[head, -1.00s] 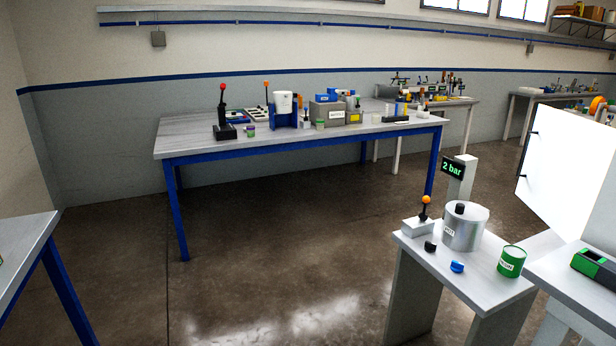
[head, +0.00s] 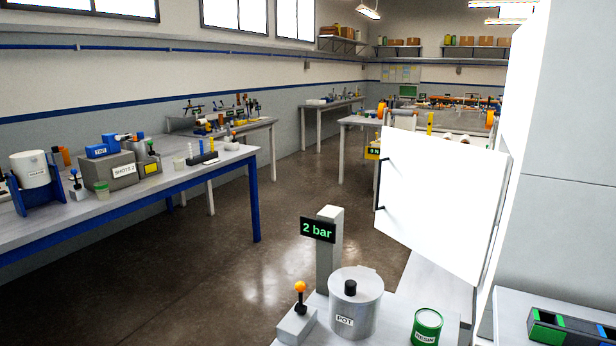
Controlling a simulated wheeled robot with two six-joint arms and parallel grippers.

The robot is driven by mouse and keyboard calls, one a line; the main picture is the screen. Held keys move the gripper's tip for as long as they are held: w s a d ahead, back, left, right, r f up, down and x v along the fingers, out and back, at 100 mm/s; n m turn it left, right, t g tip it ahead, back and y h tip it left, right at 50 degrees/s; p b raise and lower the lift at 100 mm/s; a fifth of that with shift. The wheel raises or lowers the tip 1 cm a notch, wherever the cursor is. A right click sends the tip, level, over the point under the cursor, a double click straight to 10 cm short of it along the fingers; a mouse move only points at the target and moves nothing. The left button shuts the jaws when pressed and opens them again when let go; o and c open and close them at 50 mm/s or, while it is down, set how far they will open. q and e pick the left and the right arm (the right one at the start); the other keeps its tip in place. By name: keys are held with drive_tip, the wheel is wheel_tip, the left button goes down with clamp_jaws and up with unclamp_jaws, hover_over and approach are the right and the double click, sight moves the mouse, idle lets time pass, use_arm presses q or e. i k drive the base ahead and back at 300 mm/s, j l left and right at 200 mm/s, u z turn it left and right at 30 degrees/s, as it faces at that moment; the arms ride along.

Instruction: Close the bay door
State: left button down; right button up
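The bay door (head: 445,200) is a white panel at the right of the head view. It stands swung open from the white cabinet edge (head: 510,150), with a dark bar handle (head: 380,184) on its left side. The inside of the bay is hidden. Neither of my grippers shows in the view.
In front of the door, a low bench holds a steel pot (head: 357,305), a joystick lever (head: 298,310), a green resin can (head: 426,328) and a "2 bar" display (head: 318,230). A blue-legged table (head: 150,190) stands left. Open floor (head: 270,280) lies between.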

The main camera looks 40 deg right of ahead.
sight(440, 199)
drive_tip(key=i+j, duration=0.1)
drive_tip(key=i, duration=0.55)
drive_tip(key=i+j, duration=0.15)
drive_tip(key=i, duration=0.45)
drive_tip(key=i+z, duration=0.2)
drive_tip(key=z, duration=0.2)
drive_tip(key=i+z, duration=0.15)
drive_tip(key=z, duration=0.3)
drive_tip(key=i+j+z, duration=0.15)
drive_tip(key=z, duration=0.25)
drive_tip(key=i+j+z, duration=0.15)
drive_tip(key=z, duration=0.3)
drive_tip(key=j, duration=0.1)
